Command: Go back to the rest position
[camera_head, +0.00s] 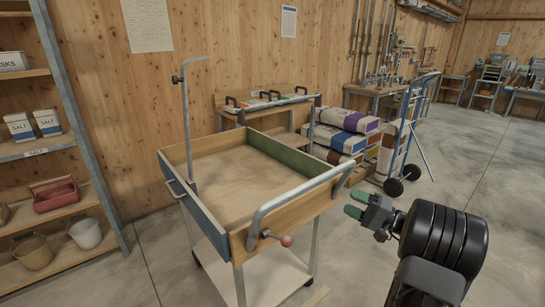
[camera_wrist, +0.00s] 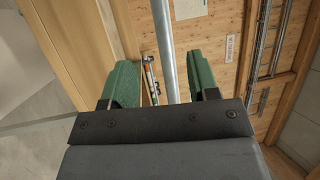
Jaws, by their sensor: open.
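My gripper (camera_head: 355,205) is at the right in the head view, held in the air just right of the wooden tray cart (camera_head: 290,212). Its two green fingers are spread with nothing between them. In the wrist view my gripper (camera_wrist: 158,88) shows both green fingers apart, and a grey metal tube (camera_wrist: 166,50) passes behind the gap. I cannot tell how far the tube is from the fingers. The cart has an empty wooden tray, a curved grey handle (camera_head: 300,193) on the near right side and a lower white shelf (camera_head: 265,277).
Shelves (camera_head: 50,147) with salt boxes, a red caddy and buckets stand at the left. Stacked bags (camera_head: 345,120) and a blue hand truck (camera_head: 410,120) stand behind my gripper. Workbenches line the back wall. The concrete floor (camera_head: 480,170) at the right is open.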

